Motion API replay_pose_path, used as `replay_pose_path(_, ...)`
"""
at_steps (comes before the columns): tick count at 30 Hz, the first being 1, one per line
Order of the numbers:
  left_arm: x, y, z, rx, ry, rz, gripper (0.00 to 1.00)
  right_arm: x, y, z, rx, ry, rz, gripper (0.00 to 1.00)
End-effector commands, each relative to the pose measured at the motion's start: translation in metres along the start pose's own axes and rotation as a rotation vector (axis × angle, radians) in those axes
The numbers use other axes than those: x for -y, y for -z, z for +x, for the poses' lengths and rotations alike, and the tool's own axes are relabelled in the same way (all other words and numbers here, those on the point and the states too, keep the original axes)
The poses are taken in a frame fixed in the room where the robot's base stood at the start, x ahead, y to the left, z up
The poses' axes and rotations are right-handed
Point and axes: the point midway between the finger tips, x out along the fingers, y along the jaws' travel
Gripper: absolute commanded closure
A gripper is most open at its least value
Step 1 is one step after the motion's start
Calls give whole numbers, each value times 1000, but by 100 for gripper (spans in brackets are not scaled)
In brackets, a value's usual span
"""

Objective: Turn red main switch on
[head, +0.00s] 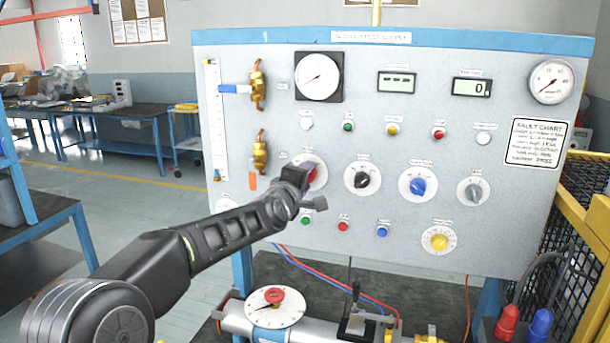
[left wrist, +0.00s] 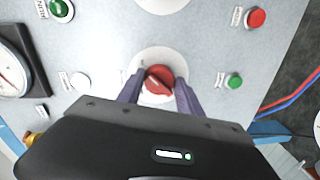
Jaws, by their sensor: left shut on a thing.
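The red main switch (head: 318,176) is a red rotary knob on a white round plate, on the left part of the grey panel (head: 460,130). My left gripper (head: 304,177) is at the knob and covers its left part in the head view. In the left wrist view the red knob (left wrist: 158,79) lies between the two fingers of my left gripper (left wrist: 159,88), which is shut on it. The knob's pointer and setting cannot be read clearly. My right gripper is not in view.
Black (head: 362,180), blue (head: 418,186) and grey (head: 473,190) rotary knobs sit to the right of the red one. Small buttons are above and below. A pipe with a red-knobbed dial (head: 274,308) lies below the panel. A yellow-framed cage (head: 590,215) stands at the right.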

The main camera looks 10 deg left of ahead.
Motion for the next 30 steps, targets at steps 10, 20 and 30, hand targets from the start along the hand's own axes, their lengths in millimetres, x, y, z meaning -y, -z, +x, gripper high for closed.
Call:
replay_pose_path(10,-1,-1,0,-4,-1,49,98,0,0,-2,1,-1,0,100)
replay_pose_path(20,-1,0,0,-4,-1,49,51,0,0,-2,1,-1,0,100)
replay_pose_path(30,0,0,0,-4,0,47,37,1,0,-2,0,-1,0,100)
